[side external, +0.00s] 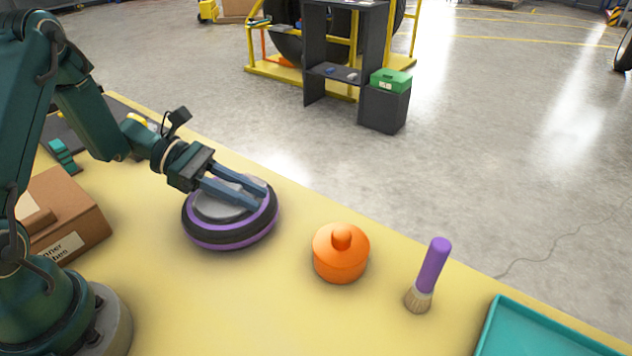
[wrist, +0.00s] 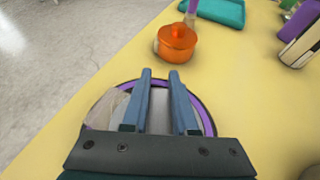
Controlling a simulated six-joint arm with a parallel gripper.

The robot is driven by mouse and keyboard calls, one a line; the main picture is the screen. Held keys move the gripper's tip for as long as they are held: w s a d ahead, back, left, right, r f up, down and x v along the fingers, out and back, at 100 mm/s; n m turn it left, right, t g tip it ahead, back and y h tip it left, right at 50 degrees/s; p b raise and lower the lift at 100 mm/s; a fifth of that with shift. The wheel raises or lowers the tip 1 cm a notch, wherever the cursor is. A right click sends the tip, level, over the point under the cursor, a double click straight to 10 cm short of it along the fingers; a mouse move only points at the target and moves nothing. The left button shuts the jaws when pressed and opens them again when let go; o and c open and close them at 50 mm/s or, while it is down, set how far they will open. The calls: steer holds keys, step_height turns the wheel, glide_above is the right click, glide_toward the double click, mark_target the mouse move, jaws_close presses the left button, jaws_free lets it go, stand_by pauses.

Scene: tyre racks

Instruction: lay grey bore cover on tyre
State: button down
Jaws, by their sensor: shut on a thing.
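The grey bore cover (side external: 217,209) is a round grey disc over the middle of the tyre in the side external view. The tyre (side external: 235,237) is black with purple bands and lies flat on the yellow table. My gripper (side external: 259,197) reaches over the tyre, shut on the grey bore cover. In the wrist view the cover (wrist: 159,112) shows between the two blue fingers, and the tyre's purple band (wrist: 207,117) curves around it. The fingers hide part of the cover. I cannot tell whether the cover touches the tyre.
An orange lidded pot (side external: 341,254) stands right of the tyre. A purple-handled brush (side external: 429,275) stands beyond it, then a teal tray (side external: 490,330) at the table's edge. A cardboard box (side external: 75,225) is at the left. The yellow table between tyre and pot is clear.

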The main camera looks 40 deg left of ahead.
steer(key=c, duration=0.7)
jaws_free()
steer(key=shift+f, duration=0.1)
steer(key=shift+r, duration=0.3)
steer(key=v, duration=1.1)
steer(key=shift+r, duration=0.25)
steer(key=shift+s+a+r, duration=0.15)
steer(key=shift+a+r, duration=0.1)
steer(key=shift+a, duration=0.05)
steer(key=s+d+r+m+y, duration=0.1)
steer(key=s+d+m+y, duration=0.2)
steer(key=m, duration=0.4)
steer(key=s+d+r+m+y, duration=0.2)
steer(key=s+d+m+y, duration=0.2)
steer(key=m, duration=0.4)
steer(key=s+d+r+m+y, duration=0.2)
steer(key=s+d+m+y, duration=0.1)
steer(key=m+y, duration=0.2)
steer(key=shift+s+d+m+t, duration=0.15)
steer(key=shift+m+t, duration=0.15)
steer(key=shift+m, duration=0.9)
